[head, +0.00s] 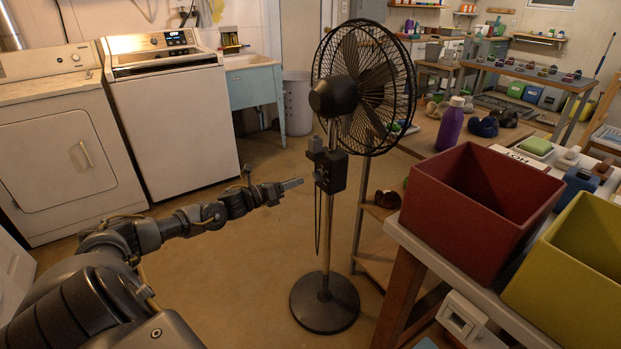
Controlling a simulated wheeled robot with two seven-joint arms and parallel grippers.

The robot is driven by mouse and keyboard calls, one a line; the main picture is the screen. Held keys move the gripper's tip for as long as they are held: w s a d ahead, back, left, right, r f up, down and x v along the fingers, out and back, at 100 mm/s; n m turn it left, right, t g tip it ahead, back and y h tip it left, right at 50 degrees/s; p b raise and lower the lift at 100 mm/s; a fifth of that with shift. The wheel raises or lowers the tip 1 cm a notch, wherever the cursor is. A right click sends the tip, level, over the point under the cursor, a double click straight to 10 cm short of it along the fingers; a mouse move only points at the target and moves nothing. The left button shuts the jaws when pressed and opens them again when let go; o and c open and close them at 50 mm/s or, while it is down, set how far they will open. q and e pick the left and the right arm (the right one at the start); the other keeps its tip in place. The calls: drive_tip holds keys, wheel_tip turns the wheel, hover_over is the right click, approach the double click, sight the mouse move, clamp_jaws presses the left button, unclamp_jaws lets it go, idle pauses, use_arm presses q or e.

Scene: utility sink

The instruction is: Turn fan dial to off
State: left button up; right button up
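A black pedestal fan (362,88) stands upright on the floor, with a round base (324,303) and a caged head facing right. A dark control box (333,172) is fixed on its pole. A small grey knob-like part, perhaps the dial (319,177), shows on the box's left side; its setting is too small to read. My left gripper (292,185) reaches in from the left and points at the box, with its tip seemingly just short of it. Its fingers overlap in this view, so their opening is unclear. My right gripper is out of view.
A red bin (480,209) and a yellow bin (577,277) stand on a table at the right. A purple bottle (450,124) stands on the workbench behind. A washer (175,125) and dryer (65,155) line the left wall. Floor left of the fan is clear.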

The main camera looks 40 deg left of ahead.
sight(313, 175)
use_arm(q)
drive_tip(key=x, duration=0.7)
clamp_jaws()
